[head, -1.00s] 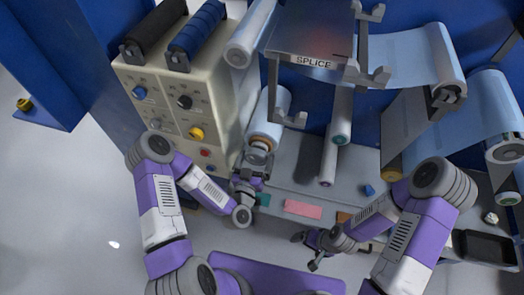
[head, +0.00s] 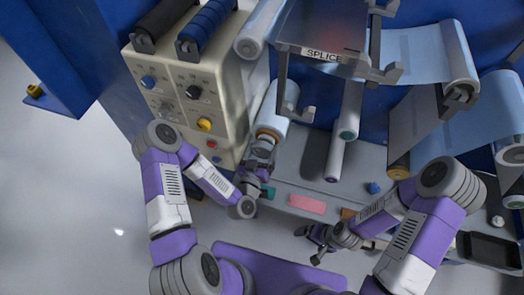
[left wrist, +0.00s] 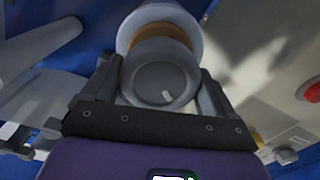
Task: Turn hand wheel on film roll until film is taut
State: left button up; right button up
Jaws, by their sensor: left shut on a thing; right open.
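The film roll (head: 272,107) is a light blue roll under the splice table, with an orange-brown ring at its near end. The grey round hand wheel (left wrist: 160,82) with a small pale mark shows at the roll's end in the left wrist view. My left gripper (head: 262,146) is shut on the hand wheel, its fingers on either side of the rim. In the left wrist view the two fingers (left wrist: 158,92) flank the wheel. My right gripper (head: 311,244) is open and empty, low in front of the bench edge.
A beige control box (head: 190,85) with knobs stands left of the roll. The splice table (head: 325,30) overhangs above. More film (head: 455,115) runs over rollers at the right. A pink block (head: 306,204), a blue piece (head: 374,187) and a black tray (head: 488,249) lie along the bench.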

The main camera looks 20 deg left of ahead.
pick_arm(q)
jog(key=n+b, duration=0.1)
jog(key=n, duration=0.4)
jog(key=shift+n, duration=1.9)
jog(key=shift+r, duration=0.1)
jog(key=o, duration=0.8)
jog(key=shift+w, duration=0.1)
